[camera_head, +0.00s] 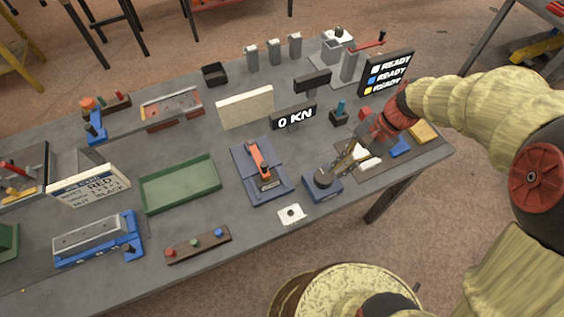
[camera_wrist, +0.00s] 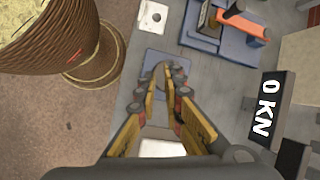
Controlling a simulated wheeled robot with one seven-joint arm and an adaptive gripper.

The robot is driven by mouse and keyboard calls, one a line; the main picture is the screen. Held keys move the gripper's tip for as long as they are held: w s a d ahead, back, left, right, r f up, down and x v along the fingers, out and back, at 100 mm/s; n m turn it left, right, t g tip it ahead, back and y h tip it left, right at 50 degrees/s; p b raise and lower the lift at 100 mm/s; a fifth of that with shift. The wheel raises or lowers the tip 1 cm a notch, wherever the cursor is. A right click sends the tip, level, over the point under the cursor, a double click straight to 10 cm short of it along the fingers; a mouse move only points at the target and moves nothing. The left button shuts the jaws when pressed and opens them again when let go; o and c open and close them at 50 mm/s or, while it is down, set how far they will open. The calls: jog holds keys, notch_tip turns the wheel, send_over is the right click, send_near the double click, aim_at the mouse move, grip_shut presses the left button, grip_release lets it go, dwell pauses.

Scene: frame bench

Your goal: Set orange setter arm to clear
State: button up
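The orange setter arm (camera_head: 260,163) lies along a blue base (camera_head: 244,178) in the middle of the bench; its end also shows at the top of the wrist view (camera_wrist: 243,22). My gripper (camera_head: 336,169) is to the right of it, beside a dark round knob (camera_head: 323,178) on a small blue block (camera_head: 319,193). In the wrist view my gripper (camera_wrist: 169,70) has its two fingers apart, with the knob close to the fingertips. Whether they touch the knob cannot be told. A black display (camera_head: 293,118) behind the setter reads "0 KN".
A pale upright panel (camera_head: 246,107) stands behind the setter, and a green tray (camera_head: 180,184) is to its left. A white card (camera_head: 291,213) lies near the front edge. A sign with several READY lines (camera_head: 387,73) stands at the back right. A button strip (camera_head: 198,245) lies front left.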

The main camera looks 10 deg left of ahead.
jog(key=w+a+m, duration=0.1)
jog(key=w+a+m+y, duration=0.2)
jog(key=w+a, duration=0.1)
jog(key=shift+w+f+m+g, duration=0.1)
jog(key=shift+f+m+g, duration=0.2)
jog(key=shift+f+m, duration=0.1)
grip_shut()
jog(key=a+r+m, duration=0.1)
jog(key=w+a+r+m+y, duration=0.1)
jog(key=r, duration=0.1)
jog(key=shift+m, duration=0.4)
jog(key=shift+a, duration=0.1)
jog(key=b, duration=0.3)
send_near(267, 172)
jog(key=f, duration=0.2)
jog(key=a+f, duration=0.1)
jog(key=shift+s+f, duration=0.2)
jog(key=shift+s, duration=0.05)
jog(key=shift+s+a+r, duration=0.1)
jog(key=shift+s+a, duration=0.1)
jog(key=shift+a, duration=0.45)
jog(key=shift+s+a, duration=0.1)
